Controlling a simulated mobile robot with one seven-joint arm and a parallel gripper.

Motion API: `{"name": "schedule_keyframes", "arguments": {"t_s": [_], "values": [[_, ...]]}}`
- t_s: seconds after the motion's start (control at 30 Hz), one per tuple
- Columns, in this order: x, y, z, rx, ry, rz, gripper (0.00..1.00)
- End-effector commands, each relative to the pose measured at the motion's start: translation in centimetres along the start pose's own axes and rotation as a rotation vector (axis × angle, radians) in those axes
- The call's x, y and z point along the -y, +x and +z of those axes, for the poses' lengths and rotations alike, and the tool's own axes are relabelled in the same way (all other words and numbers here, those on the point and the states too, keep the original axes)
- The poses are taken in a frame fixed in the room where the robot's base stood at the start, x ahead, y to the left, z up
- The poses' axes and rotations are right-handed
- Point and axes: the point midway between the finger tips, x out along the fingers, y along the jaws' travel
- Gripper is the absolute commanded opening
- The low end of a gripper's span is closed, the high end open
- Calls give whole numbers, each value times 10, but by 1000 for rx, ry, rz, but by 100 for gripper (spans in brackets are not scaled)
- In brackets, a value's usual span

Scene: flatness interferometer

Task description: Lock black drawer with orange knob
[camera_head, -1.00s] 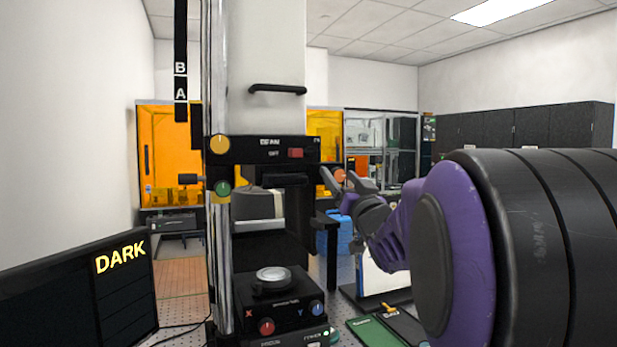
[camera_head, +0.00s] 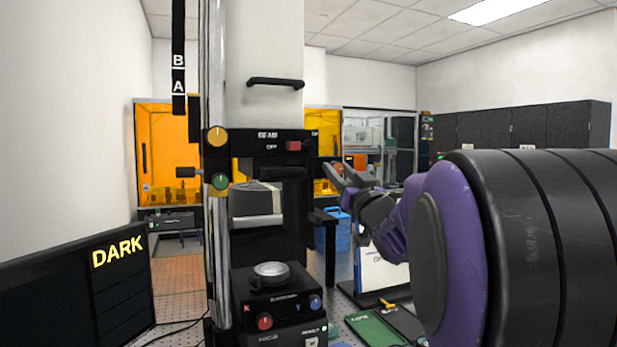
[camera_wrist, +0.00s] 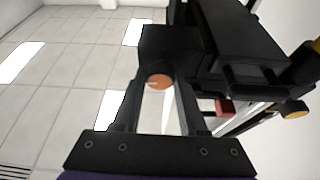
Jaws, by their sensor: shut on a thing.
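The orange knob (camera_wrist: 158,81) sits between the two fingers of my gripper (camera_wrist: 161,78) in the wrist view. My gripper is shut on it. The knob is at the right side of the black instrument head, against a black block (camera_wrist: 172,48). In the head view my gripper (camera_head: 338,170) is at the right edge of that head, and its fingers hide much of the orange knob (camera_head: 337,168). The black drawer (camera_head: 276,173) appears to be the dark part under the front panel, level with the knob. Its exact outline is hard to make out.
A red switch (camera_head: 293,146) marked OFF is on the front panel. Yellow (camera_head: 217,136) and green (camera_head: 220,181) knobs are at the left column. A monitor (camera_head: 80,285) reading DARK stands at the lower left. A round piece (camera_head: 270,270) lies on the stage below.

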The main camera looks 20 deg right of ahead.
Motion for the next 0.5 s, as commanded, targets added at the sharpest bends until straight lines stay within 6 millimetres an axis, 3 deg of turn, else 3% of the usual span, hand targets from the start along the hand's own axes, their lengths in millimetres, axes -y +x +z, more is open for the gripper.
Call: {"name": "schedule_keyframes", "arguments": {"t_s": [0.5], "values": [[-2,0,0,-3,-433,-178,0]]}}
